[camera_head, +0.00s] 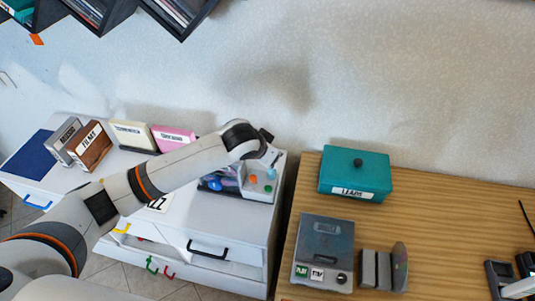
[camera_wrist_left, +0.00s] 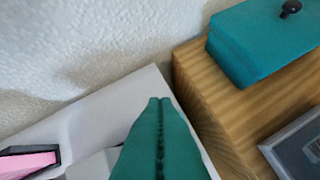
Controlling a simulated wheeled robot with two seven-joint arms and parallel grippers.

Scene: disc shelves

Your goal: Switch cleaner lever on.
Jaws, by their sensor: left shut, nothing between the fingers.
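A white device (camera_head: 262,186) with an orange and a green button stands at the right end of the white cabinet in the head view. It is partly hidden behind my left arm, and I cannot make out a lever on it. My left gripper (camera_head: 270,158) is just above this device. In the left wrist view its teal fingers (camera_wrist_left: 160,105) are pressed together with nothing between them, pointing over the cabinet's corner. A grey box (camera_head: 325,250) with small labelled buttons sits on the wooden table. I cannot tell which device is the cleaner. My right gripper is not seen.
A teal lidded box (camera_head: 355,174) stands at the back of the wooden table (camera_head: 450,210). A grey disc holder (camera_head: 376,268) is beside the grey box. Dark items stand at the far right edge. Labelled boxes (camera_head: 132,135) line the cabinet's back, and shelves hang at upper left.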

